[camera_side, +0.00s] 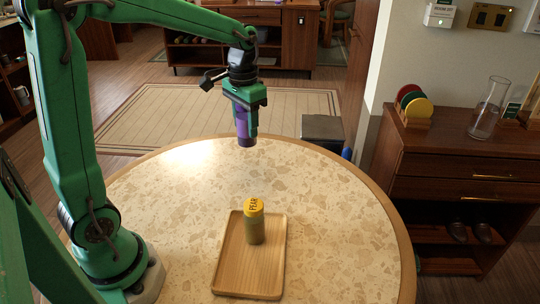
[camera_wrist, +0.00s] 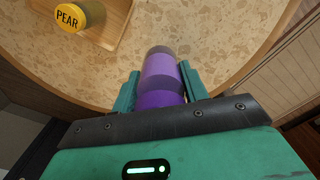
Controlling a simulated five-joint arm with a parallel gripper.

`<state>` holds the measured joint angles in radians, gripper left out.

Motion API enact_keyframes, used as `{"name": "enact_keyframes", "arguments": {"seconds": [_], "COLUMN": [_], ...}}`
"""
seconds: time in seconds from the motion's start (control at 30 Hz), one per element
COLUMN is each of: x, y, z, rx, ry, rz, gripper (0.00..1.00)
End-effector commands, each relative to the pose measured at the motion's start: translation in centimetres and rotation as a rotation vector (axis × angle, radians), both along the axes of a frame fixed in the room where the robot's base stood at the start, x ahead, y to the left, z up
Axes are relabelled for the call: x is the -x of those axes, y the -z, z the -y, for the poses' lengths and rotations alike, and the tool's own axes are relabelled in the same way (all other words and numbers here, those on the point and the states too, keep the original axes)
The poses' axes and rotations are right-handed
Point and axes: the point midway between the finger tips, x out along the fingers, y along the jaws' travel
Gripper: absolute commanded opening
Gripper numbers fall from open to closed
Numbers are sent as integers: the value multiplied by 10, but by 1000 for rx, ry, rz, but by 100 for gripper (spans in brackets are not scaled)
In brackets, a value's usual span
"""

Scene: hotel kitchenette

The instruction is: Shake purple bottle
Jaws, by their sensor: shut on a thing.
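The purple bottle (camera_side: 242,128) is held in my gripper (camera_side: 246,115), above the far part of the round table. In the wrist view the purple bottle (camera_wrist: 161,78) sits between the two green fingers of my gripper (camera_wrist: 160,88), with its greyish end pointing away from the palm. My gripper is shut on it. In the side view the fingers hide much of the bottle, and its lower end hangs clear of the table top.
A yellow-capped bottle marked PEAR (camera_side: 254,222) stands on a wooden tray (camera_side: 236,276) on the speckled round table (camera_side: 350,220); it also shows in the wrist view (camera_wrist: 70,18). The table around the tray is clear. A wooden cabinet (camera_side: 450,165) stands at right.

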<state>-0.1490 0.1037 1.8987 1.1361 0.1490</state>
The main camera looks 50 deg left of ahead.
Motion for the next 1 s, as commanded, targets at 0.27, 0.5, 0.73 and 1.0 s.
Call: {"name": "enact_keyframes", "arguments": {"seconds": [0.27, 0.5, 0.73, 1.0], "x": [-1, 1, 0, 1], "y": [30, -3, 43, -7], "z": [0, 0, 0, 0], "rx": [-1, 1, 0, 0], "ry": [0, 0, 0, 0], "rz": [5, -5, -2, -3], "gripper": [16, 16, 16, 16]}}
